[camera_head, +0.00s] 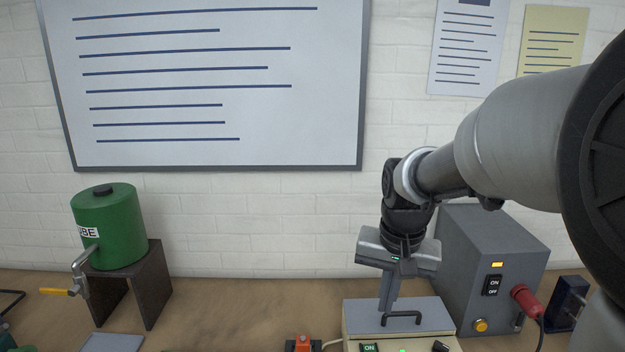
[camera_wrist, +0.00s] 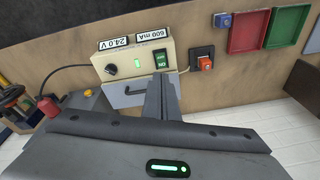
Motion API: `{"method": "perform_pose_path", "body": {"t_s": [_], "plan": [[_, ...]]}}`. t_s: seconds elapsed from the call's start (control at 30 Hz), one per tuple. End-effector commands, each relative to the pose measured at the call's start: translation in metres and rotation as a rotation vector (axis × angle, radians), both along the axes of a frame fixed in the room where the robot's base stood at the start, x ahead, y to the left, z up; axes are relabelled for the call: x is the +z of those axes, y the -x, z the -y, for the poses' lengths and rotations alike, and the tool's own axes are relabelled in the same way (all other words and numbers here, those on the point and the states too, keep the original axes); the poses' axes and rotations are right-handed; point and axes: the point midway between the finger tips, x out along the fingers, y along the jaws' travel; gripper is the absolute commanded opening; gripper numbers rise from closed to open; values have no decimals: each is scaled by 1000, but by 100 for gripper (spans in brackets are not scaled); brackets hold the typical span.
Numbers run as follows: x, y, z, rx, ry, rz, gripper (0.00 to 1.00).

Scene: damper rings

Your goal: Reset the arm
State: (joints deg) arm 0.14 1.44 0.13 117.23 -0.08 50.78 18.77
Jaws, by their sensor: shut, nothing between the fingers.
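My gripper (camera_head: 384,318) hangs fingers-down from my arm, which reaches in from the right in the head view. Its two fingers are together with nothing between them. The fingertips are over the grey top of a small cream control box (camera_head: 352,346), next to a black handle (camera_head: 403,318). I cannot tell whether they touch the top. In the wrist view my gripper (camera_wrist: 160,82) points at the same box (camera_wrist: 135,58), which has labels reading 24.0 V and 600 mA and a green switch (camera_wrist: 161,59). My fingers hide part of the grey top there.
A large grey power unit (camera_head: 490,260) with a red plug (camera_head: 525,300) stands right of my gripper. A green drum (camera_head: 110,225) with a tap sits on a dark stand (camera_head: 150,290) at left. Red (camera_wrist: 250,32) and green (camera_wrist: 286,26) trays show in the wrist view.

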Motion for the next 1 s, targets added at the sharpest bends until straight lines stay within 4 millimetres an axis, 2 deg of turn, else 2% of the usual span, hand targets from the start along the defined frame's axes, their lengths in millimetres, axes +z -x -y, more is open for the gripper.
{"method": "perform_pose_path", "body": {"t_s": [0.03, 0.2, 0.3, 0.43, 0.6, 1.0], "plan": [[19, 20, 0, 33, 7, 42, 0], [54, 83, 0, 149, 40, 153, 0], [63, 115, 0, 210, 63, 211, 0], [65, 146, 0, 270, 88, 268, 0], [64, 164, 0, 306, 106, 302, 0], [63, 165, 0, 311, 108, 304, 0]]}}
